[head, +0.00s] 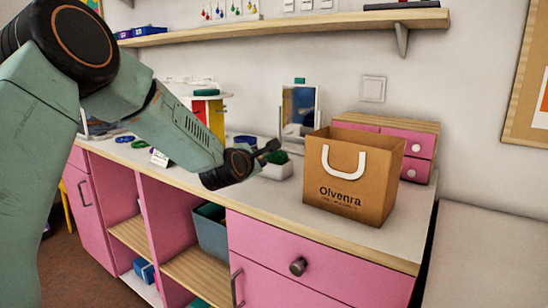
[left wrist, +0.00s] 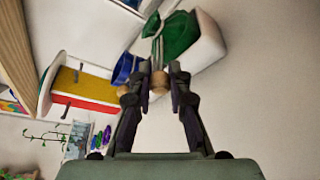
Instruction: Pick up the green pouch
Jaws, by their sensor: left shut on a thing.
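The green pouch (head: 278,157) shows at the white box (head: 277,171) on the counter. In the left wrist view the green pouch (left wrist: 180,36) has pale drawstrings with a wooden bead near my fingertips, and overlaps the white box (left wrist: 207,42). My left gripper (head: 268,147) reaches in from the left, right beside the pouch. In the left wrist view my left gripper (left wrist: 160,76) is closed around the drawstring end of the pouch. I cannot tell whether the pouch still touches the box. My right gripper is not in view.
A brown paper bag (head: 352,180) stands to the right, before a pink drawer unit (head: 408,144). A mirror (head: 299,108) stands behind the pouch. A red and yellow stand (head: 208,110) is to the left.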

